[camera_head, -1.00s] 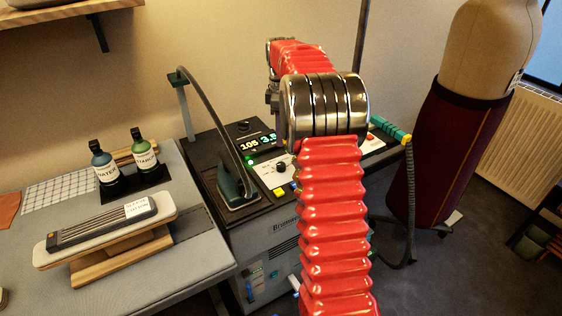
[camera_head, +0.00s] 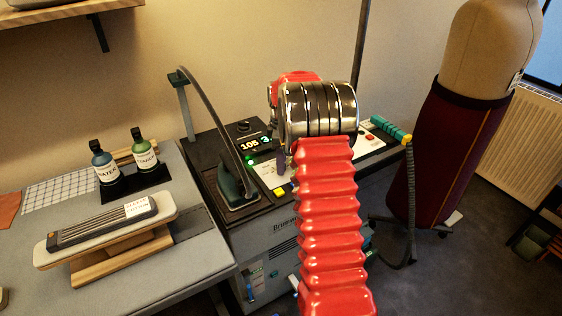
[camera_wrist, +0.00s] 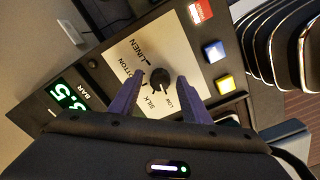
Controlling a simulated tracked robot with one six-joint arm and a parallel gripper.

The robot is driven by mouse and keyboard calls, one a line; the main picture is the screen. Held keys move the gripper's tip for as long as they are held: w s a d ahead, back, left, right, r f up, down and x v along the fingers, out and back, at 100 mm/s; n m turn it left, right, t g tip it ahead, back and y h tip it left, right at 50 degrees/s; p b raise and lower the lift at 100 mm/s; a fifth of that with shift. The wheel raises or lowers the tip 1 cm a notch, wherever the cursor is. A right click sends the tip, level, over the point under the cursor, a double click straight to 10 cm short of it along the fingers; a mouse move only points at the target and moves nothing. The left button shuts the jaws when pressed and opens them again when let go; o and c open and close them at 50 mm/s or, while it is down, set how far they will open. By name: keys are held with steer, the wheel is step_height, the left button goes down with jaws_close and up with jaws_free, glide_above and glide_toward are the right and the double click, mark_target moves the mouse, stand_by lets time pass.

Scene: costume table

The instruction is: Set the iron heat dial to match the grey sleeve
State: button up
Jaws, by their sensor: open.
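The heat dial (camera_wrist: 158,79) is a round black knob on a pale plate marked LINEN, COTTON, SILK and LOW in the wrist view. Which mark it points at is too small to tell. My gripper (camera_wrist: 163,82) is open, its two purple fingertips on either side of the dial; I cannot tell whether they touch it. The grey sleeve (camera_head: 104,222) lies on a wooden sleeve board (camera_head: 160,212) at left, with a white label (camera_head: 138,207) whose small print is unclear. The iron (camera_head: 236,186) stands left of the dial plate.
Blue (camera_wrist: 215,51) and yellow (camera_wrist: 224,84) buttons and a red switch (camera_wrist: 199,11) sit close to the dial. The pressure display (camera_wrist: 70,96) reads 3.5 BAR. Two bottles (camera_head: 103,160) stand behind the sleeve board. A dress form (camera_head: 450,150) stands at right.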

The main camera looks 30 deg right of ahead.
steer(key=shift+c, duration=0.4)
steer(key=c, duration=0.9)
steer(key=shift+a, duration=0.15)
steer(key=shift+c, duration=0.3)
